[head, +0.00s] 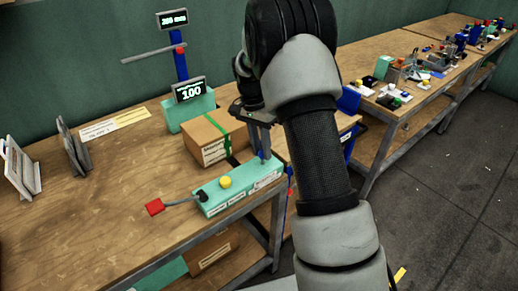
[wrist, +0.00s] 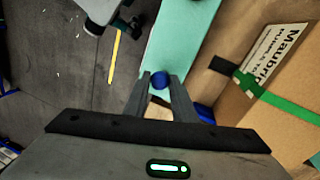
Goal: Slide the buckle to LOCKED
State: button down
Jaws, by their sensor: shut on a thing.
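A long teal unit (head: 238,190) lies along the front edge of the table, with a yellow button (head: 225,182) and white label strips on it. A blue round knob (wrist: 160,79) stands on the teal unit (wrist: 180,40), and I take it to be the buckle's slider. My gripper (head: 264,157) points down over the right end of the unit. In the wrist view, my gripper (wrist: 160,84) is shut on the blue knob, one finger on each side. The labels are too small to read, so the LOCKED mark cannot be made out.
A cardboard box with a green strap (head: 208,140) stands just behind the unit. A teal display reading 100 (head: 188,91) stands farther back.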

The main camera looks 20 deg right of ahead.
jog(key=c, duration=1.5)
grip_release()
jog(key=shift+w+d, duration=0.1)
jog(key=shift+d, duration=0.15)
jog(key=shift+o, duration=0.2)
jog(key=shift+a+r, duration=0.1)
jog(key=shift+r, duration=0.2)
notch_tip(320, 180, up, 17)
jog(key=w+a+p, duration=0.1)
jog(key=w+p, duration=0.1)
jog(key=shift+w+a+f, duration=0.2)
jog(key=shift+w+a, duration=0.15)
jog(key=shift+a, duration=0.05)
